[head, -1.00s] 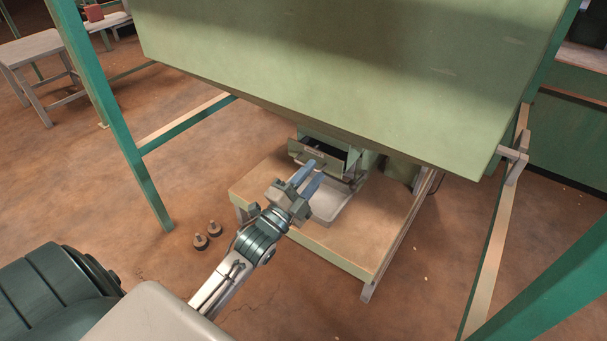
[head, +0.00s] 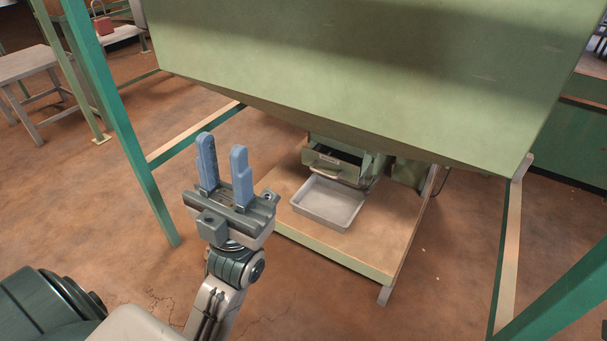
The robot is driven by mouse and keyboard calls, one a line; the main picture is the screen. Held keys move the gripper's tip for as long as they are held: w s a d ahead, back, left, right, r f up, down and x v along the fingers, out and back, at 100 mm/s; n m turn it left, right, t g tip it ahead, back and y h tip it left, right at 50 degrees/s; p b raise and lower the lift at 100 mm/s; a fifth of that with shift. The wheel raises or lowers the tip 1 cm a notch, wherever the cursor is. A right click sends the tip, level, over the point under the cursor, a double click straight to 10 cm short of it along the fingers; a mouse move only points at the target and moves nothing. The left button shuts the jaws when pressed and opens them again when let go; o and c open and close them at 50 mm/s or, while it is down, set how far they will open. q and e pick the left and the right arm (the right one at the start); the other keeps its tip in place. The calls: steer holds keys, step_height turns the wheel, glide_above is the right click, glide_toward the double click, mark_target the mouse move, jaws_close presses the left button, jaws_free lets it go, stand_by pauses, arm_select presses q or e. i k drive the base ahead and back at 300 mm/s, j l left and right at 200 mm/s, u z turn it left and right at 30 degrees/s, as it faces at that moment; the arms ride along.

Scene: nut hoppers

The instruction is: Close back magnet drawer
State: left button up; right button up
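The magnet drawer (head: 333,165) sits in a green housing under the big hopper, above the low wooden stand. It is part way out: its front with a pale handle faces me and its dark inside shows at the top. My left gripper (head: 222,165) is in front and to the left of the drawer, apart from it. Its two blue fingers point up, spread apart with nothing between them. My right gripper is not in view.
A shallow grey tray (head: 327,202) lies on the wooden stand (head: 375,248) below the drawer. The large green hopper (head: 370,70) overhangs the drawer. Green frame legs (head: 140,175) stand on both sides. Open floor lies at the left.

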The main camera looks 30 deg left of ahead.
mark_target(336, 164)
steer(key=j, duration=1.15)
steer(key=i+j, duration=0.2)
steer(key=i+l, duration=0.4)
steer(key=l, duration=0.15)
